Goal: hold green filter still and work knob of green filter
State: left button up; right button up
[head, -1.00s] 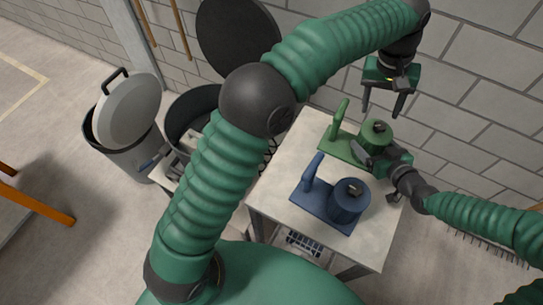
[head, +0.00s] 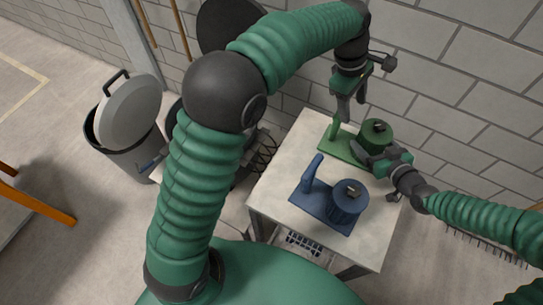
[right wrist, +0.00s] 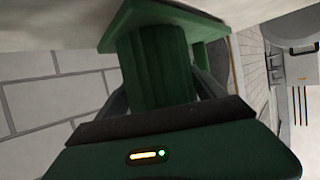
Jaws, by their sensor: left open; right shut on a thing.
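The green filter stands at the back of the table: a flat base (head: 340,146), an upright handle post on its left and a round canister (head: 374,139) with a small dark knob (head: 379,126) on top. My right gripper (head: 368,157) is shut on the canister's near side, coming from the right. The right wrist view shows the green canister (right wrist: 155,65) between its fingers, with part of the contact hidden. My left gripper (head: 350,110) points down, open and empty. In the picture it is left of the knob, near the handle post; its exact height is unclear.
A blue filter (head: 347,205) stands at the front of the pale table (head: 279,190). A block wall is close behind the table. A grey bin (head: 128,150) with a raised lid stands left. Bare tabletop lies left of both filters.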

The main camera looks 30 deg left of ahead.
aim_at(375, 137)
notch_tip(375, 137, up, 2)
jog(key=shift+r+p, duration=0.1)
jog(key=shift+p, duration=0.7)
jog(key=shift+r+p, duration=0.6)
jog(key=shift+p, duration=0.05)
pick_arm(q)
jog(key=s+a+f+m+y, duration=0.1)
jog(key=s+a+f+m, duration=0.1)
jog(key=s+a+m, duration=0.2)
jog(key=s+a+f+m+t, duration=0.1)
jog(key=s+a+f+m, duration=0.2)
jog(key=s, duration=0.6)
jog(key=s+a+f+m+y, duration=0.1)
jog(key=s+a+f+m, duration=0.2)
jog(key=s+a+m, duration=0.2)
jog(key=shift+s+a+m+y, duration=0.3)
jog(key=shift+s+a+m, duration=0.05)
jog(key=shift+s+m, duration=0.6)
